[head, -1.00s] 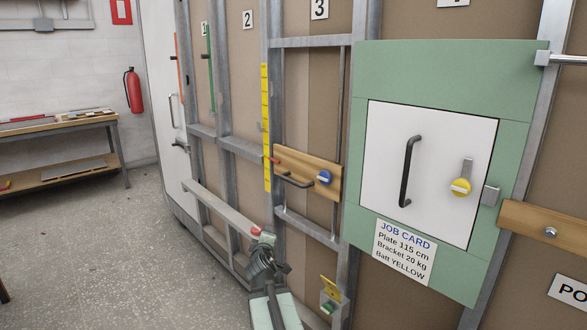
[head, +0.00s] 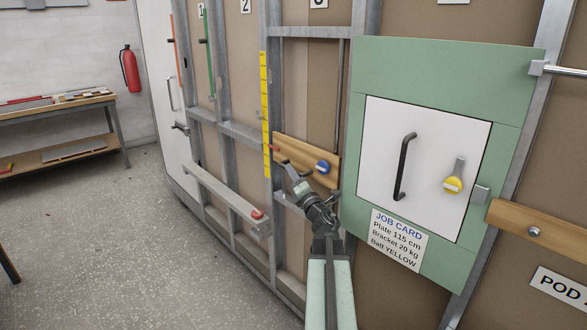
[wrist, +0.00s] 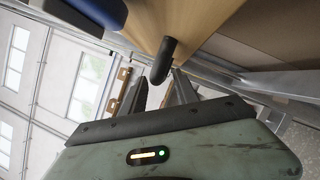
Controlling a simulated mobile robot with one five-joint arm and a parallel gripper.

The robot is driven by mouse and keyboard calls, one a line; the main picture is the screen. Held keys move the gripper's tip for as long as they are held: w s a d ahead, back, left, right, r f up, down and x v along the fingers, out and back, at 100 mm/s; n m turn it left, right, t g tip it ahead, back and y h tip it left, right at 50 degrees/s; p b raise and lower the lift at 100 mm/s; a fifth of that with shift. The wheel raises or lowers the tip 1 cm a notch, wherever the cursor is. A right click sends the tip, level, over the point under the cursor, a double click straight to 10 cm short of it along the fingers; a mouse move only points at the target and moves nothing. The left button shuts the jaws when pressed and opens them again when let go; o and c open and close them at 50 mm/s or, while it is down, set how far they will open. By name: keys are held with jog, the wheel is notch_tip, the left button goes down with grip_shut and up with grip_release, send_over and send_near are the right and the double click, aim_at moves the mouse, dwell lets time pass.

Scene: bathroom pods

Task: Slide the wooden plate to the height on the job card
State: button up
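The wooden plate (head: 294,149) is mounted on the upright rails in the middle of the head view, tilted in the picture. It carries a blue knob (head: 323,167) and a dark bar handle, which my gripper largely hides there. In the wrist view the wooden plate (wrist: 205,14) and the rounded end of the handle (wrist: 161,62) show just ahead of the fingers. My gripper (head: 298,184) is open in front of the plate; its fingers (wrist: 161,88) are apart. The job card (head: 398,239) reads Plate 115 cm, Bracket 20 kg, Batt YELLOW. The yellow scale (head: 265,115) stands left of the plate.
A green panel (head: 440,70) with a white door (head: 425,165), black handle and yellow knob is to the right. A grey rail (head: 222,197) with a red end sits low on the left. A workbench (head: 60,120) and fire extinguisher (head: 130,69) are farther left. Grey floor is open at left.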

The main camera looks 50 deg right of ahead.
jog(key=shift+x, duration=1.25)
grip_shut()
